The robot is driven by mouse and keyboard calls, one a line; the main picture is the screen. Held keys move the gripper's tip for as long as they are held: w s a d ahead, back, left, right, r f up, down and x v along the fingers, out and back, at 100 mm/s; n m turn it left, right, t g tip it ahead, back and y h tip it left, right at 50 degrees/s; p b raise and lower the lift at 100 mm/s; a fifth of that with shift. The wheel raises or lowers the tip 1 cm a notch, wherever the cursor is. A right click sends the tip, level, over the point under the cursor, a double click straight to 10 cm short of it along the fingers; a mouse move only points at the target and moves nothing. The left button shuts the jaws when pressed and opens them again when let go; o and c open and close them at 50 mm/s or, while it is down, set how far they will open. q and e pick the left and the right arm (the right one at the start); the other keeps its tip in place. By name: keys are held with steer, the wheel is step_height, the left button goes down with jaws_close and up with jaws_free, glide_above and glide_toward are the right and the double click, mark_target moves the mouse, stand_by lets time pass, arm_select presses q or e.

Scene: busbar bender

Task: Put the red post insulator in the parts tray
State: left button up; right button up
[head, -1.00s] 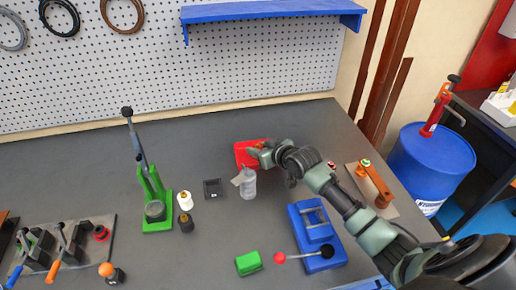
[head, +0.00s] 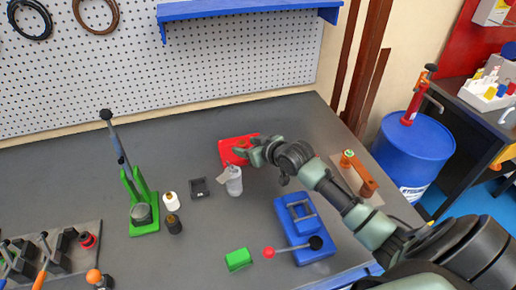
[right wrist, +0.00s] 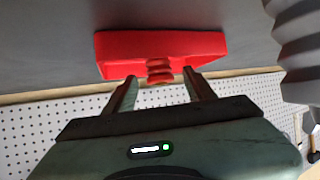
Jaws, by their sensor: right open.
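The red tray (head: 226,147) lies on the grey bench near the middle of the head view. It also shows in the right wrist view (right wrist: 198,46). My right gripper (head: 246,152) is at the tray's right side. In the right wrist view, the ribbed orange-red insulator (right wrist: 159,70) is between the open fingertips of my right gripper (right wrist: 158,80), at the tray's edge. A gap shows on both sides of it. I cannot tell whether it rests on the tray floor. My left gripper is out of view.
A grey bottle-like part (head: 234,182) stands close in front of the tray. A small black tray (head: 199,188), a white part (head: 170,201), a green lever press (head: 145,213), a green block (head: 238,260) and a blue lever tool (head: 307,232) stand nearby.

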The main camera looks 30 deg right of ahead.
steer(key=v, duration=0.9)
steer(key=shift+f, duration=0.1)
